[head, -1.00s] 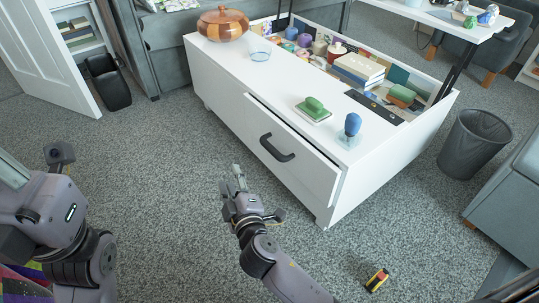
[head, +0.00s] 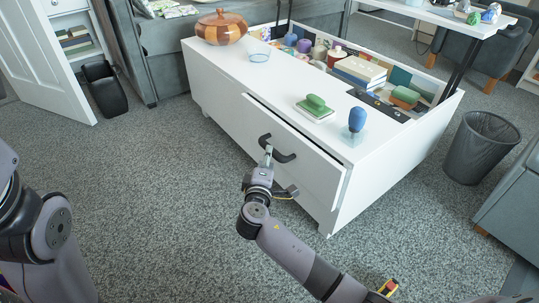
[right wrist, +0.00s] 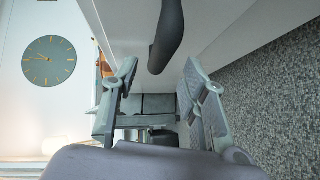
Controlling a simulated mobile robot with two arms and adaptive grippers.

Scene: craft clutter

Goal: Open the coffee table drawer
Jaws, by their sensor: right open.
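The white coffee table (head: 225,75) has a drawer front (head: 312,170) on its long side, with a narrow dark gap along its top edge. A dark curved handle (head: 285,157) is fixed to the drawer front. My right gripper (head: 279,170) is open at the handle, with one finger overlapping its left part in the head view. In the right wrist view the handle (right wrist: 167,38) hangs in front of the open gripper (right wrist: 160,82), in line with the space between its fingers. Contact cannot be told. My left arm shows at the left edge; its gripper is out of frame.
A mesh bin (head: 478,147) stands at right. A small toy (head: 388,287) lies on the floor.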

